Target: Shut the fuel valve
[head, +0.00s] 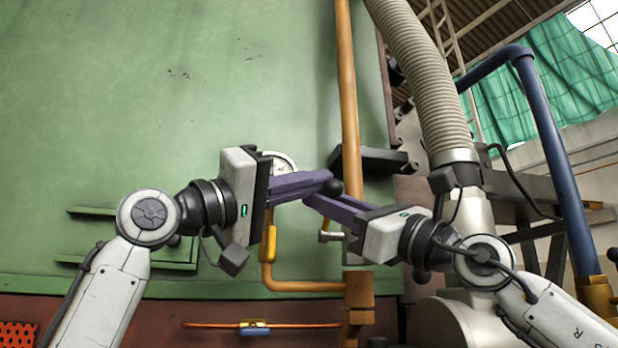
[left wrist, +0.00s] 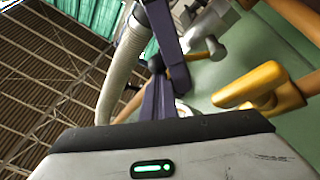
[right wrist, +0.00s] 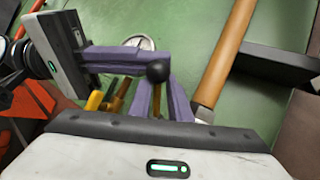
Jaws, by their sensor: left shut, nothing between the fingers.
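A yellow handle (head: 270,243) hangs upright by the orange pipework on the green furnace wall. It looks large at the right of the left wrist view (left wrist: 252,88). I cannot tell for certain that it is the fuel valve. My left gripper (head: 328,178) is shut and empty, its purple fingers pointing right, above the handle and apart from it. My right gripper (head: 312,198) reaches in from the right, fingertips crossing close to the left ones. A black ball knob (right wrist: 158,70) shows at its fingertips. A gap shows between the right fingers; whether they grip the knob is unclear.
A thick orange pipe (head: 348,80) runs upright behind the fingertips, with a dark ledge (head: 385,160) beside it. A round gauge (head: 283,158) is partly hidden by my left gripper. A ribbed hose (head: 425,75) and blue pipe (head: 555,150) stand at right.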

